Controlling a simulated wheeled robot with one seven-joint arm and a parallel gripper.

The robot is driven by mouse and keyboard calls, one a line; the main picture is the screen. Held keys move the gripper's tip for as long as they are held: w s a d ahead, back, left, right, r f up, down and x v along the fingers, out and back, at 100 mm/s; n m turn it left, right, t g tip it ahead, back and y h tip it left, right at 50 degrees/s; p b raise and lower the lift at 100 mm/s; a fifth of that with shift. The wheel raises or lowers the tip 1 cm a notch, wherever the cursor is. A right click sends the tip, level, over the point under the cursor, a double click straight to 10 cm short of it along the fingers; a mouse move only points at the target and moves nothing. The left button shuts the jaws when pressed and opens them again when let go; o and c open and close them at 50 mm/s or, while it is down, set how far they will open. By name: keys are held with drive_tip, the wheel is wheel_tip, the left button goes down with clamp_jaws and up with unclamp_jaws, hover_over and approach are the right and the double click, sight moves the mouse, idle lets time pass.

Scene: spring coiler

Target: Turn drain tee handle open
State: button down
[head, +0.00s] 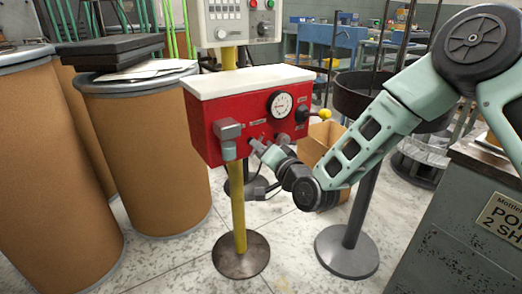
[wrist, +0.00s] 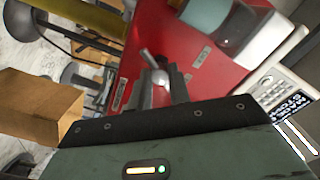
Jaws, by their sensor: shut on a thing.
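The red box (head: 205,118) with a white lid stands on a yellow post. My gripper (head: 260,147) is at the lower front of this box. In the wrist view, the grey drain tee handle (wrist: 150,60) sticks out from the red face (wrist: 185,55). The fingers of my gripper (wrist: 163,85) are shut on the handle, one on each side of it. The fingers and arm hide most of the handle in the head view, so its angle there cannot be told.
A grey block fitting (head: 228,135) is left of my gripper on the box front. A round gauge (head: 281,104) and a yellow-ball lever (head: 325,114) are to the right. Brown drums (head: 150,150) stand at left; a cardboard box (head: 318,143) and a grey cabinet (head: 455,235) are at right.

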drive_tip(key=shift+m, duration=1.1)
drive_tip(key=c, duration=1.3)
unclamp_jaws()
drive_tip(key=p+v, duration=0.1)
drive_tip(key=v, duration=1.6)
drive_tip(key=shift+s+d+p, duration=0.2)
drive_tip(key=shift+p, duration=0.2)
